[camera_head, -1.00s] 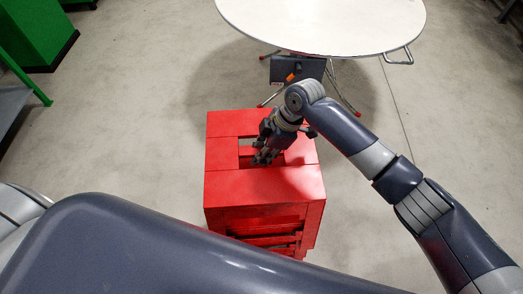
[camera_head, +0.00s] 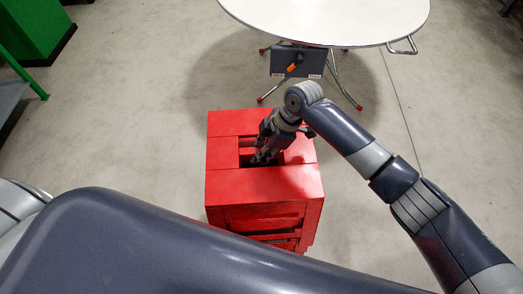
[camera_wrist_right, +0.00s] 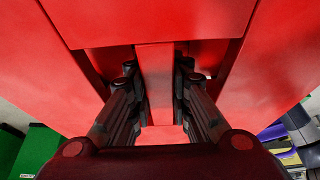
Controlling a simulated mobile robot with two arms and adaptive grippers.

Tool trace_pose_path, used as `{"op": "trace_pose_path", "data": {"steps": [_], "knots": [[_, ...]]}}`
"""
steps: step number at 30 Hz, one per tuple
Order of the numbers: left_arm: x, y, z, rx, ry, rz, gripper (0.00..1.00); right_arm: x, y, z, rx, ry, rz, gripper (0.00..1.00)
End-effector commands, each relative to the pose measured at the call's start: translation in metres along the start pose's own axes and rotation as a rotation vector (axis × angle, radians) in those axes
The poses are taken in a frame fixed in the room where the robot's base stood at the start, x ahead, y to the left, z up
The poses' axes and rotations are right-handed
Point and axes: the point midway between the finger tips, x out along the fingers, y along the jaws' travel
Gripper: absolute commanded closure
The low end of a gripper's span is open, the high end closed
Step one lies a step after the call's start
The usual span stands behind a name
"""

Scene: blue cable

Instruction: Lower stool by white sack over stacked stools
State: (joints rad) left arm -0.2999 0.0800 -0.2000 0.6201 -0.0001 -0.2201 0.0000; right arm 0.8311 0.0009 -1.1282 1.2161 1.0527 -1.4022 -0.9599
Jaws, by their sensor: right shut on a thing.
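A red stool (camera_head: 265,185) with a slot in its top shows in the middle of the head view. Red parts of a stack (camera_head: 300,243) show below its front edge. I cannot tell whether the held stool rests on them or hangs just above. My right gripper (camera_head: 262,160) reaches down into the slot. In the right wrist view its fingers (camera_wrist_right: 155,88) are shut on the stool's middle bar (camera_wrist_right: 156,75), one finger each side. I see no white sack. My left gripper is out of view.
A round white table (camera_head: 325,18) with folding legs stands behind the stools. A dark panel with an orange part (camera_head: 299,62) is under its near edge. A green block (camera_head: 35,30) stands at far left. Grey floor around the stools is open.

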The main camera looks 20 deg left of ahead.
Motion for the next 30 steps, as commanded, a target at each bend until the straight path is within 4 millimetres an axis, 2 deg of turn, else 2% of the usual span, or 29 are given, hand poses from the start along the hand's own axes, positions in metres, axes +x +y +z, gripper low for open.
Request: {"op": "trace_pose_path", "data": {"steps": [11, 30], "knots": [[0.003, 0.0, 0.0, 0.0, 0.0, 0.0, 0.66, 0.002, 0.001, -0.001, -0.002, 0.004, 0.003, 1.0], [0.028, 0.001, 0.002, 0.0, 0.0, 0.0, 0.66, 0.037, 0.001, 0.014, -0.003, 0.004, 0.003, 1.0]]}}
